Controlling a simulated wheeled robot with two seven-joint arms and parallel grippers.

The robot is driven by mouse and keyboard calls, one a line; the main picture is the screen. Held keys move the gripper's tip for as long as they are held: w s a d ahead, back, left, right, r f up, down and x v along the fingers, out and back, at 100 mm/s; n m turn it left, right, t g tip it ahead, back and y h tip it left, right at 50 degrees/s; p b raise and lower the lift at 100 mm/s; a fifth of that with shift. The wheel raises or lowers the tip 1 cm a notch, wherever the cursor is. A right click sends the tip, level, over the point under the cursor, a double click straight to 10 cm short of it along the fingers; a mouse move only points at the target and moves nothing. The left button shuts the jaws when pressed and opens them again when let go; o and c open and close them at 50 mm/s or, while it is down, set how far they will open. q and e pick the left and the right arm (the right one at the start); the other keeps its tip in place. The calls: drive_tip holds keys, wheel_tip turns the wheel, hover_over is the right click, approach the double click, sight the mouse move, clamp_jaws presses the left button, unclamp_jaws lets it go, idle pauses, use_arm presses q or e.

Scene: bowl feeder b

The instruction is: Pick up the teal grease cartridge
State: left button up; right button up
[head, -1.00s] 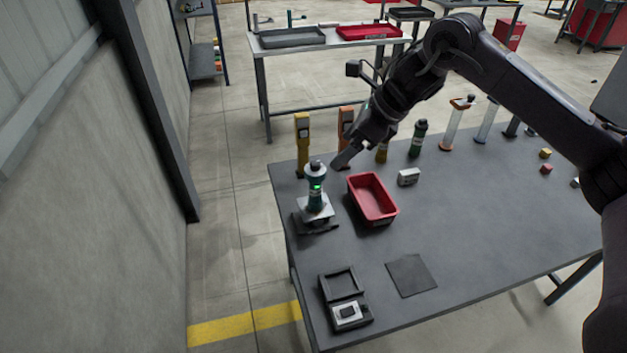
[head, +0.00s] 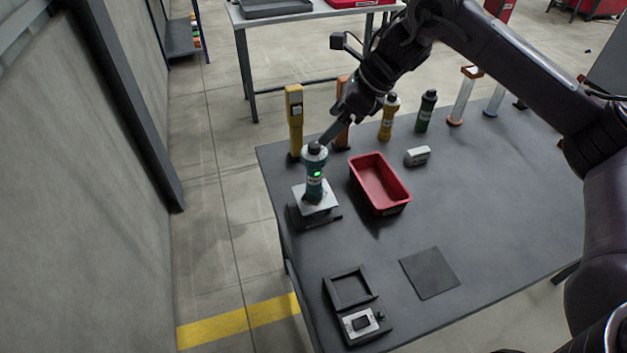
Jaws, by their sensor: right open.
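Whether a finger touches the cap cannot be told. My left gripper is out of view.
A red bin (head: 381,184) stands right of the cartridge. Yellow (head: 295,122) and orange (head: 342,112) posts stand behind. An amber bottle (head: 388,120) and a dark green bottle (head: 426,112) are farther right. A dark mat (head: 430,273) lies in front; the table's right side is clear.

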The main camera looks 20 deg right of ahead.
sight(315, 144)
drive_tip(key=x, duration=0.3)
drive_tip(key=shift+d+f, duration=0.25)
drive_tip(key=shift+f, duration=0.1)
drive_tip(key=p+x, duration=0.2)
drive_tip(key=x, duration=0.3)
drive_tip(key=shift+f, duration=0.2)
drive_tip(key=shift+w+a+f, duration=0.1)
drive_tip(key=shift+a+f, duration=0.05)
drive_tip(key=shift+f, duration=0.1)
drive_tip(key=shift+r, duration=0.1)
drive_tip(key=c, duration=1.5)
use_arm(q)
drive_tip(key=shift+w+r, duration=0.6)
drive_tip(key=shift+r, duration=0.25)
